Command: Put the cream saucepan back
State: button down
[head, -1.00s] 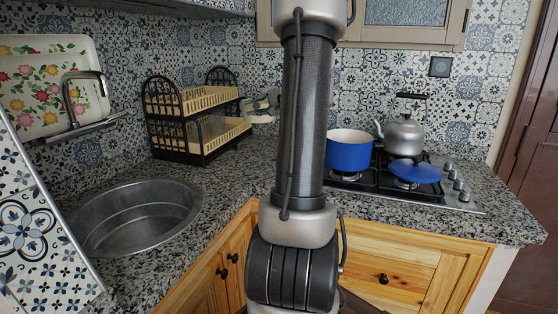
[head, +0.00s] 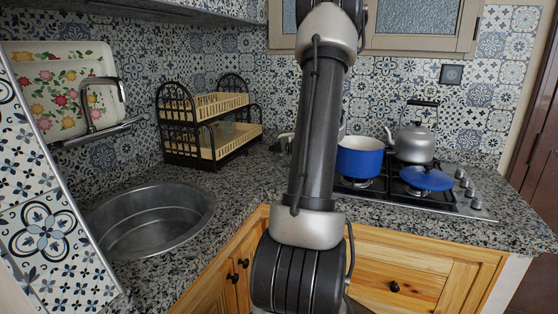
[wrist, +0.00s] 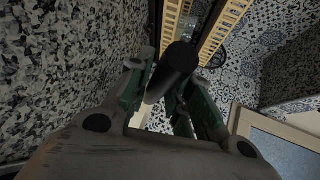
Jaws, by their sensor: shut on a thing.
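My gripper (wrist: 172,100) is shut on a dark, rounded handle (wrist: 173,70) in the wrist view. The body that this handle belongs to does not show clearly, so I cannot confirm that it is the cream saucepan. In the head view my arm stands in front of the gripper and hides most of it. No whole cream saucepan is visible.
A two-tier black and cream rack (head: 211,128) stands in the corner. A blue pot (head: 360,160), a kettle (head: 414,142) and a blue lid (head: 427,179) are on the hob (head: 475,205). A sink (head: 150,222) is at left. Counter between sink and hob is largely clear.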

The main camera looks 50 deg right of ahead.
jog(key=shift+f, duration=2.1)
jog(key=shift+f, duration=0.15)
jog(key=c, duration=1.3)
grip_release()
